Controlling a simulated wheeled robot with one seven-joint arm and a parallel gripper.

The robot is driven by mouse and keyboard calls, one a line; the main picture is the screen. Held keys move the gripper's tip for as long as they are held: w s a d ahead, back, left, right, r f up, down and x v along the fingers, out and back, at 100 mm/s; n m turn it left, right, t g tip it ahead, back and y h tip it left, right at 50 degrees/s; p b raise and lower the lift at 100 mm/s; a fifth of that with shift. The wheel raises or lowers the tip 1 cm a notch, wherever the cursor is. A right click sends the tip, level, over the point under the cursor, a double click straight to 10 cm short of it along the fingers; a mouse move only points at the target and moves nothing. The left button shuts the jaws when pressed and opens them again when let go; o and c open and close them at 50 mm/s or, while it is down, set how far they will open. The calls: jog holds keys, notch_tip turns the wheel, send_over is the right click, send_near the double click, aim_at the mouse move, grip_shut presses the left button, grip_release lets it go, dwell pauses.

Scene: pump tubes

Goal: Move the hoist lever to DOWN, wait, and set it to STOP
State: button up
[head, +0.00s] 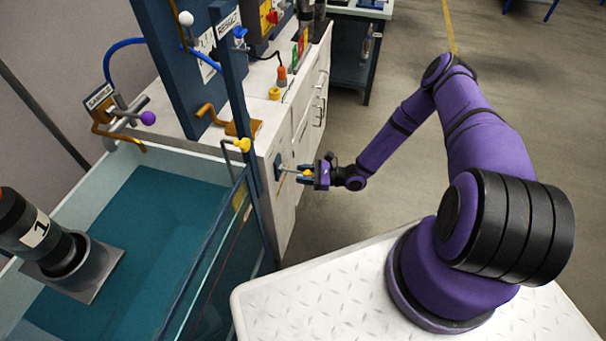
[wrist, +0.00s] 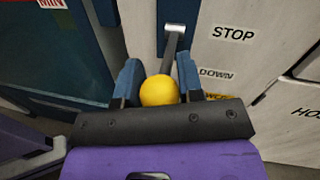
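The hoist lever is a short metal rod with a yellow ball knob (wrist: 160,91), mounted on a dark blue plate on the white cabinet's side. In the head view its rod (head: 287,169) sticks out toward my gripper (head: 308,177). In the wrist view, the two blue fingers of my gripper (wrist: 160,78) lie on either side of the knob, close to it; I cannot tell whether both press on it. The STOP label (wrist: 233,33) and the lower DOWN label (wrist: 217,74) are right of the lever. The exact lever setting is unclear.
A water tank (head: 130,250) with a glass front edge stands left of my gripper. A yellow-handled tap (head: 242,145) sits above the tank corner. A purple-knobbed lever (head: 147,118) is at the back left.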

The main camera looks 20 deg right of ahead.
grip_shut()
